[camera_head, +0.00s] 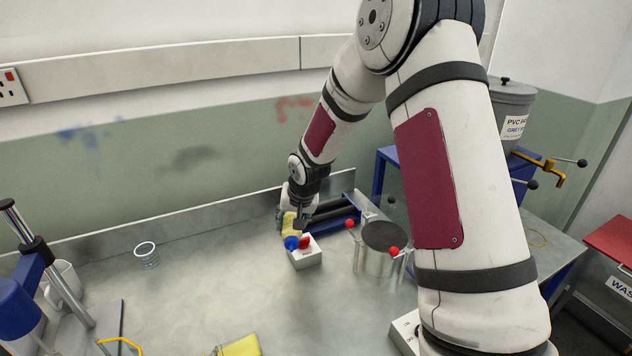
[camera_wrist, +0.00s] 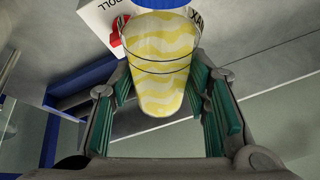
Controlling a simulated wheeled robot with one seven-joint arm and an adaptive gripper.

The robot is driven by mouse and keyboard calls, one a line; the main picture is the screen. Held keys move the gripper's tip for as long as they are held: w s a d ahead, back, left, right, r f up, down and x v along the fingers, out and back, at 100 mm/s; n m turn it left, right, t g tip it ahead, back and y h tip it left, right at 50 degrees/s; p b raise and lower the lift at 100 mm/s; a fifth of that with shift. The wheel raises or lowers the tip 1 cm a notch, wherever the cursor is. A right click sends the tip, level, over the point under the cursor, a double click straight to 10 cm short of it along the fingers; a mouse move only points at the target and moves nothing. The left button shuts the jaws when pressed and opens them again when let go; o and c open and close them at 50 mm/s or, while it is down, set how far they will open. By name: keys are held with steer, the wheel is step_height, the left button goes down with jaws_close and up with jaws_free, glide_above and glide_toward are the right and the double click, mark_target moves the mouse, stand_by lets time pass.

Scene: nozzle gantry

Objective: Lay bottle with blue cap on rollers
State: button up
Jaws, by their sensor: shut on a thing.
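The bottle (camera_wrist: 160,85) is clear with a yellow wavy pattern and a blue cap (camera_wrist: 165,4). My gripper (camera_wrist: 162,82) is shut on it, with a green-padded finger on each side. In the head view the bottle (camera_head: 291,225) hangs from my gripper (camera_head: 297,213), tilted, its blue cap (camera_head: 291,243) toward the camera. The rollers (camera_head: 332,214) are dark bars in a blue frame, just right of and behind the bottle. The blue frame (camera_wrist: 62,98) shows at left in the wrist view. My gripper partly hides the rollers.
A white box (camera_head: 305,257) with a red knob (camera_head: 305,242) stands just in front of the rollers, close below the cap.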

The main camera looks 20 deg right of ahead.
steer(key=w+d+r+m+g+h+b, duration=0.25)
steer(key=w+d+m+h+b, duration=0.35)
steer(key=w+d+m, duration=0.7)
steer(key=shift+m+y, duration=0.4)
steer(key=shift+y, duration=0.1)
steer(key=shift+s+d+f+b, duration=0.2)
steer(key=shift+f+b, duration=0.1)
steer(key=shift+f, duration=0.95)
steer(key=shift+s+d+f+b, duration=0.2)
steer(key=shift+f+b, duration=0.15)
steer(key=shift+f, duration=0.95)
steer(key=shift+s+d+f+b, duration=0.2)
steer(key=shift+f+b, duration=0.1)
steer(key=shift+f, duration=0.95)
steer(key=o, duration=1.4)
steer(key=shift+c, duration=0.2)
steer(key=shift+r, duration=0.1)
